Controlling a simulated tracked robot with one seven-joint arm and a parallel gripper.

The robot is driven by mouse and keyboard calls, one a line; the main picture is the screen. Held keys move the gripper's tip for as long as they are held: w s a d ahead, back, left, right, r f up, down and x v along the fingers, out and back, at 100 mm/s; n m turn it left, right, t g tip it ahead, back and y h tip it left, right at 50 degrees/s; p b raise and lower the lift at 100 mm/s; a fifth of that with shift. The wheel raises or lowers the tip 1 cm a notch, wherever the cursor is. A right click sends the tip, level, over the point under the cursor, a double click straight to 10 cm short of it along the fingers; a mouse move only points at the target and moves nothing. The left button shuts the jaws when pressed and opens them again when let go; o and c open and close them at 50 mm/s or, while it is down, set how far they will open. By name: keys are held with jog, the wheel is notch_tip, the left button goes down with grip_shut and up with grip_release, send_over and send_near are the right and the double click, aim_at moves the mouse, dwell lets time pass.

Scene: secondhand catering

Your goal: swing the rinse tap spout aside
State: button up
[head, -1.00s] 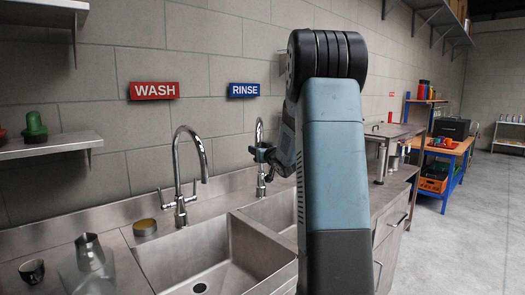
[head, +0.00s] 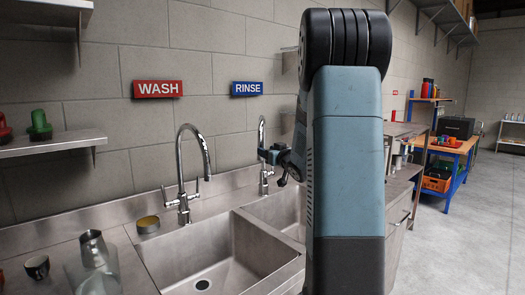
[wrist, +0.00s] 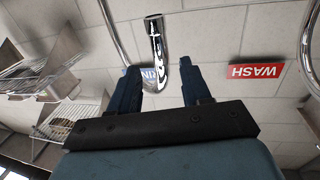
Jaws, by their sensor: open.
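The rinse tap (head: 262,130) is a chrome gooseneck under the blue RINSE sign (head: 247,88), partly behind my gripper in the head view. My gripper (head: 268,154) is beside it, small and partly hidden by my arm. In the wrist view, which is upside down, my gripper (wrist: 162,82) is open, with two dark fingers apart. The chrome spout end (wrist: 155,38) shows in line with the gap between the fingers. I cannot tell whether it touches either. The curved pipe (wrist: 113,28) shows to its left, running towards the left finger.
The wash tap (head: 183,165) stands left of the rinse tap, below the red WASH sign (head: 158,88). Two steel basins lie below, the nearer one (head: 235,255) empty.

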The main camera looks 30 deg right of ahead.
jog(key=s, duration=0.7)
dwell(0.4)
jog(key=s+a+f+g, duration=0.1)
jog(key=s+a+g, duration=0.5)
jog(key=s+a, duration=0.6)
jog(key=s+a+f+g, duration=0.1)
jog(key=s+a+g, duration=0.5)
jog(key=s+a, duration=0.6)
jog(key=s, duration=0.8)
jog(key=shift+s+a+f+h, duration=0.2)
jog(key=shift+s+a+h, duration=0.05)
jog(key=shift+a+h, duration=0.05)
